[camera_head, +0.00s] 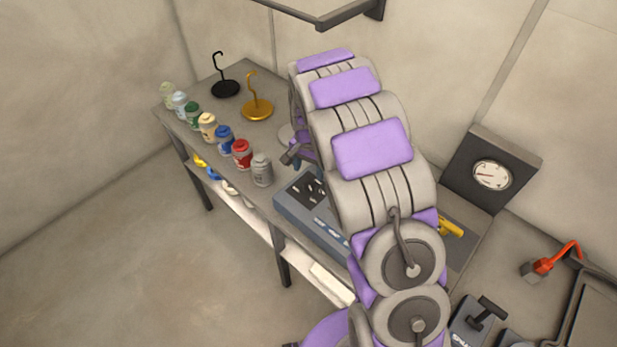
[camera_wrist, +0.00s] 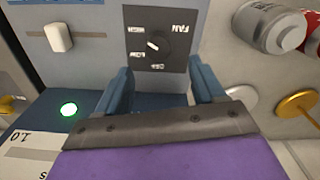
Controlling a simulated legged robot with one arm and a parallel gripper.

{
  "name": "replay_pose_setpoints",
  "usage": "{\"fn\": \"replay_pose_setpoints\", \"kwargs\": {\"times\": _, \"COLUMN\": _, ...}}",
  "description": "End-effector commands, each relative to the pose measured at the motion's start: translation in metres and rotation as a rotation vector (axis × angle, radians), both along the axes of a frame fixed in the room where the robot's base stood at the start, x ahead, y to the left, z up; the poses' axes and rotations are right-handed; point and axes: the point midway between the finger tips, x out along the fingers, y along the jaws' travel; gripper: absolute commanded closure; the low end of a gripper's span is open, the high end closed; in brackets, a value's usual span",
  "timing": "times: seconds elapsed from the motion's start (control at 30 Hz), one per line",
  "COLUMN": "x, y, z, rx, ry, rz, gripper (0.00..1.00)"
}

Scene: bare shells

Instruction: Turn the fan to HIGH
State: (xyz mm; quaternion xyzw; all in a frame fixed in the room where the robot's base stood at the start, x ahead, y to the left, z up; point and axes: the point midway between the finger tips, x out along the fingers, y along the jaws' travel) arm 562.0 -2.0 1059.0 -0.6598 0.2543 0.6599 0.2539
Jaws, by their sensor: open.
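The fan control is a dark square panel (camera_wrist: 169,22) with upside-down lettering in the wrist view. It reads FAN, with HIGH, LOW and OFF around a small dark dial (camera_wrist: 154,45) with a white mark. Which label the mark points at is hard to tell. My gripper (camera_wrist: 160,84) is open, its two blue fingers apart on either side below the dial, with nothing between them. In the head view the blue-grey console (camera_head: 290,203) stands on the bench, partly hidden by my arm. My gripper is mostly hidden there.
A white slider knob (camera_wrist: 59,38) and a lit green light (camera_wrist: 69,109) are beside the fan panel. Several paint jars (camera_head: 242,154) line the bench edge. A black hook stand (camera_head: 225,88) and gold hook stand (camera_head: 257,108) are behind. A gauge (camera_head: 492,175) stands right.

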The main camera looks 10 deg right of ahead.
Motion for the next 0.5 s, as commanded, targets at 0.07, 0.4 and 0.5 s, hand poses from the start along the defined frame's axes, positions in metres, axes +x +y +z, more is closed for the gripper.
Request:
{"fn": "replay_pose_setpoints", "kwargs": {"times": 0.07, "x": 0.002, "y": 0.000, "z": 0.020, "rx": 0.000, "ry": -0.008, "rz": 0.000, "gripper": 0.31}}
{"fn": "replay_pose_setpoints", "kwargs": {"times": 0.4, "x": 0.002, "y": 0.000, "z": 0.084, "rx": -0.001, "ry": -0.004, "rz": 0.001, "gripper": 0.31}}
{"fn": "replay_pose_setpoints", "kwargs": {"times": 0.5, "x": 0.002, "y": 0.000, "z": 0.094, "rx": -0.001, "ry": -0.002, "rz": 0.000, "gripper": 0.31}}
